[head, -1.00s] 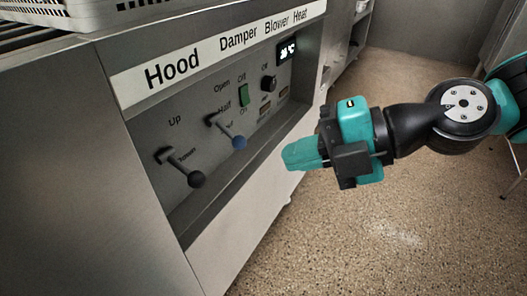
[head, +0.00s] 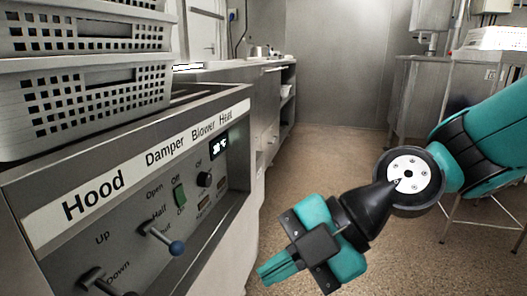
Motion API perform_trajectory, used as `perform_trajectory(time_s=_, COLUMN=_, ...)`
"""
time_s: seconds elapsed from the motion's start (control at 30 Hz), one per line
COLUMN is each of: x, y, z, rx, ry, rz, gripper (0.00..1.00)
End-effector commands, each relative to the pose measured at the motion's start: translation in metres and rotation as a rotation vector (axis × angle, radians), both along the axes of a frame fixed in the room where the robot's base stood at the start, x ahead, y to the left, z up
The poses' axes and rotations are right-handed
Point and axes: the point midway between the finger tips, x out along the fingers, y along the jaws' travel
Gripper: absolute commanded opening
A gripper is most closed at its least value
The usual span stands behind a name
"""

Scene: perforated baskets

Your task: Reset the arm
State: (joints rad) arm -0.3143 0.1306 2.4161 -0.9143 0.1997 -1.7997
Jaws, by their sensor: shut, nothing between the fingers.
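My gripper (head: 268,272) is at the lower middle of the head view, with its teal fingers together and nothing between them. It hangs in free air to the right of the control panel, pointing left and slightly down, and touches nothing that I can see. My arm comes in from the right edge, and its wrist bends down toward the gripper.
The floor (head: 345,150) behind is clear; a metal table stands at right.

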Motion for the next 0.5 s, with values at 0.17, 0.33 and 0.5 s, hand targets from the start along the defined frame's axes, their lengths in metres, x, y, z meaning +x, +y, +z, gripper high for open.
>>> perform_trajectory(time_s=0.17, x=-0.015, y=-0.039, z=0.008, rx=-0.209, ry=0.361, rz=-0.370, gripper=0.00)
perform_trajectory(time_s=0.33, x=-0.029, y=-0.078, z=0.012, rx=-0.359, ry=0.666, rz=-0.793, gripper=0.00)
perform_trajectory(time_s=0.5, x=-0.042, y=-0.110, z=0.016, rx=-0.434, ry=0.893, rz=-1.182, gripper=0.00)
